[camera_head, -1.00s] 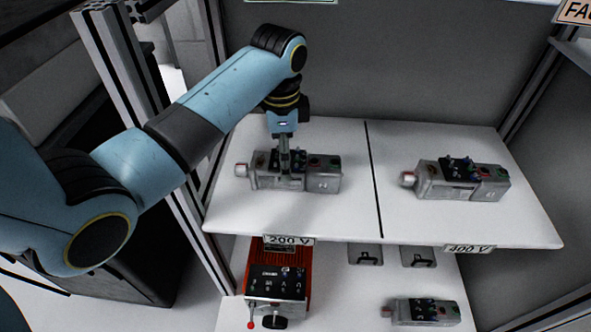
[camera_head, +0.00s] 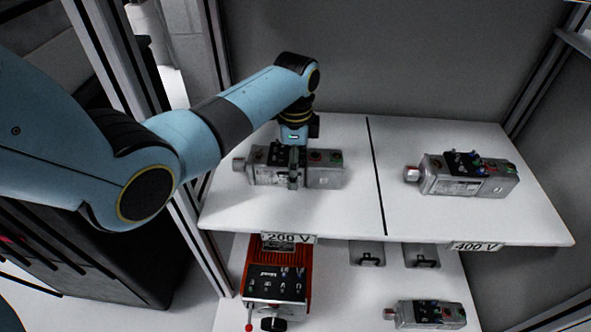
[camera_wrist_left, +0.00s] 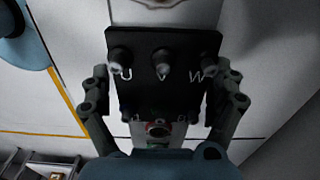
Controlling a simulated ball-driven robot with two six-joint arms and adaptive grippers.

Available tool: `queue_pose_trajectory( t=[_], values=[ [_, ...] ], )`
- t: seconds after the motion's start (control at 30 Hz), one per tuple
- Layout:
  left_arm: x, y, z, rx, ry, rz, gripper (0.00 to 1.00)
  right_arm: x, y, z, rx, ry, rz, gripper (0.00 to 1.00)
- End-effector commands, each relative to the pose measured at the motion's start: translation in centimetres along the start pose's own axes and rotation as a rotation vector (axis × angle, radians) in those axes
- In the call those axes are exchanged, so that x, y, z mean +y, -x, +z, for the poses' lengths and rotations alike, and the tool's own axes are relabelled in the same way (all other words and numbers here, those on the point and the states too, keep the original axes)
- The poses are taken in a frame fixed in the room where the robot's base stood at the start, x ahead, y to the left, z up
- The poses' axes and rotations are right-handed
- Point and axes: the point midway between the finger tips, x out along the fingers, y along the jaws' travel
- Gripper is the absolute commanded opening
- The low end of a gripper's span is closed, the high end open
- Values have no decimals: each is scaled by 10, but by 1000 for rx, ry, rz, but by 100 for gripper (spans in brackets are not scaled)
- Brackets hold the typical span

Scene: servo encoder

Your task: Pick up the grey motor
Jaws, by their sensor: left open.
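A grey motor (camera_head: 324,170) lies on the 200 V side of the upper shelf. My left gripper (camera_head: 294,172) is over its middle, pointing down. In the left wrist view the open fingers (camera_wrist_left: 165,100) stand on either side of the motor's black terminal block (camera_wrist_left: 162,70), marked U, V, W. I cannot tell whether the fingers touch it. Another grey motor (camera_head: 462,178) lies on the 400 V side, clear of the gripper. A third, similar grey motor (camera_head: 430,314) lies on the lower shelf. My right gripper is not in view.
The upper shelf (camera_head: 350,215) has a dark dividing line and front labels, 200 V (camera_head: 289,238) and 400 V (camera_head: 476,246). Below stands a red unit with a black terminal panel (camera_head: 276,284). Metal frame posts (camera_head: 135,115) stand at the left. The shelf between the two upper motors is clear.

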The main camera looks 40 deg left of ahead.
Motion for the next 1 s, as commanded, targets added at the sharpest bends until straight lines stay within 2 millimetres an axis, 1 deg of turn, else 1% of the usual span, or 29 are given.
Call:
queue_pose_trajectory(
  t=[0.03, 0.27, 0.9, 1.0],
  values=[
    [0, -4, 0, 0, 0, 1, 94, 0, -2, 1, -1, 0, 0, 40],
    [0, -3, 0, 1, 0, -1, 94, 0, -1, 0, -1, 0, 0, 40],
    [0, -3, 0, 0, 0, 0, 11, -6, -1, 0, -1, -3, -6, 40],
    [-2, -2, -1, 2, 0, -5, 11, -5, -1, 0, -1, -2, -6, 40]
  ],
)
